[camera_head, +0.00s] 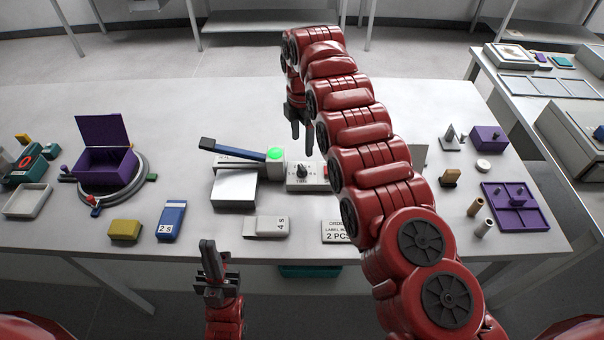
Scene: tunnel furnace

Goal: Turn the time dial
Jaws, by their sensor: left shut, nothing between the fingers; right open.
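The time dial (302,171) is a small dark knob on a white control box in the middle of the table, with markings around it too small to read. My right gripper (301,138) is open and empty, pointing down just behind and above the dial in the picture, apart from it. My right arm hides part of the box's right side. My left gripper (209,248) is shut and empty, pointing up in front of the table's front edge, well away from the dial.
A grey "45" block (266,227) and blue block (171,220) lie in front. A purple box (105,165) stands left, a purple tray (517,216) right.

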